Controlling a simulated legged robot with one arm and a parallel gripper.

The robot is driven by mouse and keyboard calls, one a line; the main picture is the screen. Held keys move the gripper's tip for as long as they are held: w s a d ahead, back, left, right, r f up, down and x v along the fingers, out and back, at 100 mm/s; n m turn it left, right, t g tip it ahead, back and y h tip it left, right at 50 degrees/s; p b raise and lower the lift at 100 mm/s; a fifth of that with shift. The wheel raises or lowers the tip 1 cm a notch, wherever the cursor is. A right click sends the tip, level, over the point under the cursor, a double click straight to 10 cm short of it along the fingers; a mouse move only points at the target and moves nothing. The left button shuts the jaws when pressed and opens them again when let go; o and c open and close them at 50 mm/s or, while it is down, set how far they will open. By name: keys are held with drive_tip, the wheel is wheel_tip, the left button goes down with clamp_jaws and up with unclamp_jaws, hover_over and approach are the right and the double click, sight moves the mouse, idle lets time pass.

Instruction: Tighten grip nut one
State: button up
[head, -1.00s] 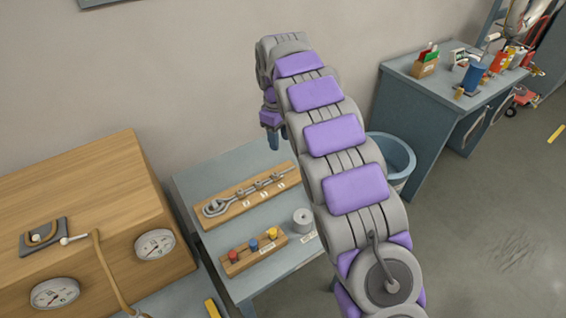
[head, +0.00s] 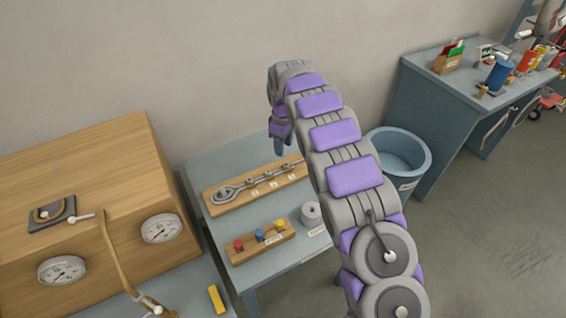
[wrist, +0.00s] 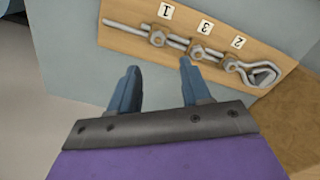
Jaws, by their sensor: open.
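A wooden board (head: 235,206) on the small grey table carries a metal rod with a ring end and several nuts with number labels. In the wrist view the board (wrist: 120,40) shows labels 1, 3 and 2, upside down. Grip nut one (wrist: 157,39) is below label 1, at the end away from the ring (wrist: 262,75). My gripper (wrist: 157,68) is open and empty, its two blue fingers apart, with nut one ahead of the gap and not touched. In the head view my gripper (head: 280,146) hangs by the board's far right end, partly hidden by my arm.
A block with red, blue and yellow knobs (head: 260,251) and a grey roll (head: 311,213) stand on the table's near side. A wooden cabinet with gauges (head: 110,180) is at left. A blue bin (head: 418,160) and a workbench (head: 415,80) are at right.

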sight(286, 163)
drive_tip(key=f, duration=0.2)
drive_tip(key=f+b, duration=0.1)
drive_tip(key=f, duration=0.1)
drive_tip(key=d+f, duration=0.1)
drive_tip(key=f, duration=0.2)
drive_tip(key=shift+f, duration=0.1)
drive_tip(key=shift+a+f, duration=0.45)
drive_tip(key=shift+d, duration=0.1)
drive_tip(key=shift+d, duration=0.1)
drive_tip(key=shift+d, duration=0.2)
drive_tip(key=shift+c, duration=1.3)
drive_tip(key=shift+a+r, duration=0.1)
drive_tip(key=shift+a, duration=0.05)
clamp_jaws()
